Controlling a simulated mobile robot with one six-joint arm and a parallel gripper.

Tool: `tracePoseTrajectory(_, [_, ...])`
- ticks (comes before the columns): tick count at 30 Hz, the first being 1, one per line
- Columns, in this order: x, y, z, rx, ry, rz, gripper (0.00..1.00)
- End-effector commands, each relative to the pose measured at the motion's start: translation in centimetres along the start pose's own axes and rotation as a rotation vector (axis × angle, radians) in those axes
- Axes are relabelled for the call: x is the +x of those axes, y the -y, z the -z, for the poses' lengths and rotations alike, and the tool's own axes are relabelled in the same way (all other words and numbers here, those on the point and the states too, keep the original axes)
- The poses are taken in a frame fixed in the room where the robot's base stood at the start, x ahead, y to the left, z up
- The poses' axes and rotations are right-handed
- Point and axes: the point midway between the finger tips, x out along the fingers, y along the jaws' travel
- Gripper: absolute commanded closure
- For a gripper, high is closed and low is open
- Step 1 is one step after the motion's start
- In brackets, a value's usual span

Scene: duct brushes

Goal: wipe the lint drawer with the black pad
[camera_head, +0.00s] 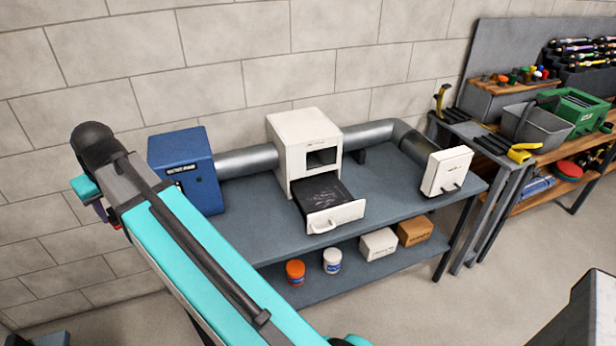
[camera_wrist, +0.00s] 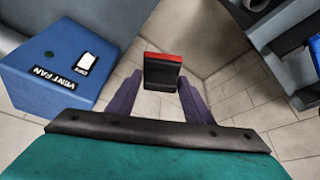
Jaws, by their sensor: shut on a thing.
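The lint drawer (camera_head: 336,217) is pulled out of the white housing (camera_head: 293,138) on the grey bench, in the head view. Its floor is dark with pale specks or streaks; its white front has a handle. My gripper (camera_wrist: 162,88) has purple fingers and is shut on the black pad (camera_wrist: 161,76), a dark block with a red edge, in the wrist view. In the head view my gripper is mostly hidden behind my arm at the left, left of the blue box and well apart from the drawer.
The blue vent fan box (camera_head: 186,170) stands left of the housing; its switch label looks like OFF. Metal ducts (camera_head: 247,161) run along the bench to a white box (camera_head: 446,171) at right. Jars and cartons sit on the lower shelf (camera_head: 350,268). A tool bench (camera_head: 545,143) stands farther right.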

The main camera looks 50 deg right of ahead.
Motion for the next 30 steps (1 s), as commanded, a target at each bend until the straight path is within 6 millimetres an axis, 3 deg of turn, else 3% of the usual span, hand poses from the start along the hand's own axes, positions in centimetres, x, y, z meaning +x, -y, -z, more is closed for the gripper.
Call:
tracePoseTrajectory(8, [0.8, -4.8, -0.2, -0.017, 0.001, 0.008, 0.72])
tracePoseTrajectory(20, [2.3, -15.3, -2.0, -0.069, 0.001, 0.030, 0.72])
tracePoseTrajectory(30, [3.0, -24.2, -4.9, -0.114, 0.000, 0.048, 0.72])
